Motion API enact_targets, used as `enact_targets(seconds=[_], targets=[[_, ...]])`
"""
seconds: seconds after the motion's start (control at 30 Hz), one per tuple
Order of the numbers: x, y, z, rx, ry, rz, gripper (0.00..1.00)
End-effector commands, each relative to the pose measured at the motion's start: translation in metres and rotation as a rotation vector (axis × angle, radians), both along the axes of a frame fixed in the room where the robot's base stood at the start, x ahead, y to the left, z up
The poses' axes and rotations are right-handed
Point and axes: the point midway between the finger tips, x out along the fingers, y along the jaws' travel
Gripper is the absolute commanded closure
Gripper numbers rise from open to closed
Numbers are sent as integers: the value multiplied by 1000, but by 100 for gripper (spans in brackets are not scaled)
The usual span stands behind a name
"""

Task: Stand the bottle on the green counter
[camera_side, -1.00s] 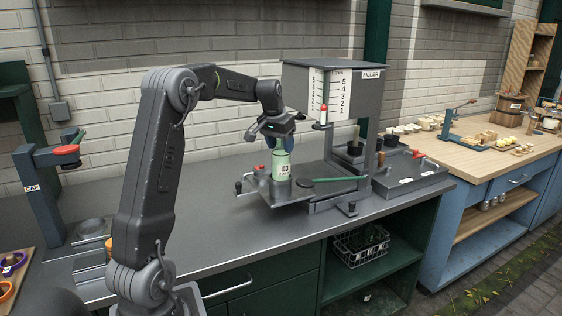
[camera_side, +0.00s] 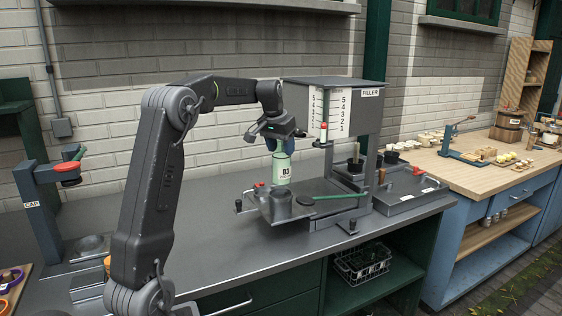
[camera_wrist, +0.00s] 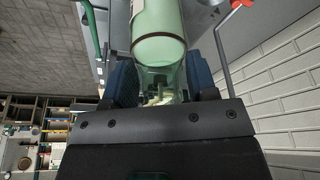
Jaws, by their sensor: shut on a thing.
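A pale green bottle (camera_side: 281,169) with a label reading B3 hangs upright in my gripper (camera_side: 279,145). It is lifted just above the filler's platform, behind a grey round holder (camera_side: 281,204). In the wrist view the bottle (camera_wrist: 158,22) sits between the blue fingers of my gripper (camera_wrist: 160,82), which are shut on its neck. The green counter (camera_side: 225,250) has a grey top and green drawers below, with bare top to the left of the filler.
The filler (camera_side: 335,108) stands behind and right of the bottle, with a green lever (camera_side: 340,194) across its platform. A red-topped CAP press (camera_side: 50,200) stands at the far left. A wire basket (camera_side: 362,260) sits on the shelf below. A wooden-topped bench (camera_side: 465,168) is at the right.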

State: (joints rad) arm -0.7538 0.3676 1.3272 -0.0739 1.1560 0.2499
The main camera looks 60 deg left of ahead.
Motion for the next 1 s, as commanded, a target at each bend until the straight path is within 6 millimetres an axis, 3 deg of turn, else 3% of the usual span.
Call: enact_targets(seconds=[0.2, 0.37, 0.7, 1.0], targets=[[-2, 0, 33, 4, -5, 8, 80], [-25, -6, 37, 3, -3, 72, 80], [-93, -29, 42, 5, -5, 274, 80], [-154, -59, 33, 8, -11, 461, 80]])
